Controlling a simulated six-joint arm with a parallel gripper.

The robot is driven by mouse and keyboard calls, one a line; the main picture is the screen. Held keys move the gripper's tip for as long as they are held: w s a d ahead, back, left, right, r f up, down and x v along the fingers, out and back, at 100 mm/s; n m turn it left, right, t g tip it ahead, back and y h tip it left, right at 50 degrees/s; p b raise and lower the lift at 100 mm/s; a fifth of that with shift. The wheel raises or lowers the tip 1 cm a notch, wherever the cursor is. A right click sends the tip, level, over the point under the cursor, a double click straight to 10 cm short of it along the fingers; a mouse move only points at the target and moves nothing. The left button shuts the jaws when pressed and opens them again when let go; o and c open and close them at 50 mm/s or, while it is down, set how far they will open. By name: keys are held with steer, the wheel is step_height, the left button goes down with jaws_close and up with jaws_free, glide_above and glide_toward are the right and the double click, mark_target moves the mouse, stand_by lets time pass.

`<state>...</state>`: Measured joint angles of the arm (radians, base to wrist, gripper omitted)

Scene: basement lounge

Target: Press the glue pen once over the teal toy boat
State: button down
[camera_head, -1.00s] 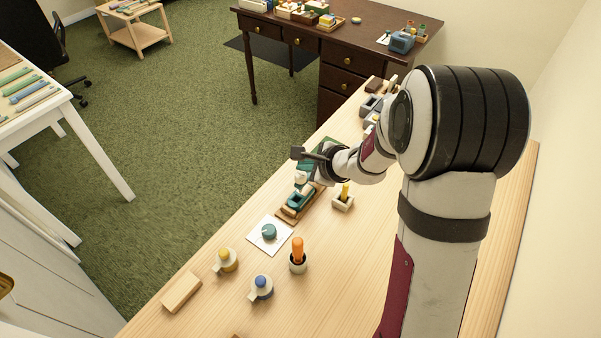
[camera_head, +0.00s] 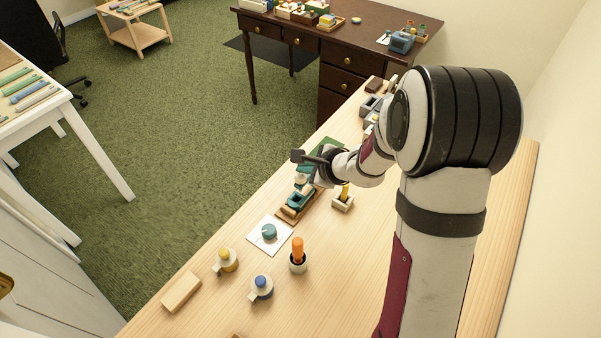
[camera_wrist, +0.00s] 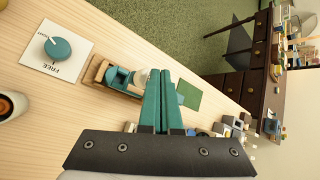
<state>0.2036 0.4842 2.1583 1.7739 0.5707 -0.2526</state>
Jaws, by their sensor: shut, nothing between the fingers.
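The teal toy boat (camera_head: 298,200) lies on a small wooden tray (camera_head: 287,214) on the light wooden bench. It also shows in the wrist view (camera_wrist: 122,80), with a whitish part beside the fingers. My gripper (camera_head: 303,172) points down at the far end of the boat. Its teal fingers (camera_wrist: 162,72) are shut together with nothing between them. They partly hide the boat, and I cannot tell whether they touch it. An orange pen-like thing (camera_head: 298,246) stands upright in a dark-and-white holder. I cannot tell for sure which object is the glue pen.
A teal knob (camera_head: 269,231) sits on a white card marked FREE. A yellow stick stands in a pale block (camera_head: 343,202). Yellow and blue knobbed pieces (camera_head: 261,287) and a wooden block (camera_head: 181,292) lie nearer. A green sheet (camera_wrist: 189,95) is beyond the boat.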

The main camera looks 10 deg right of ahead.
mark_target(305, 177)
steer(key=shift+f, duration=0.85)
stand_by(0.8)
steer(key=shift+r, duration=1.25)
steer(key=shift+r, duration=2.45)
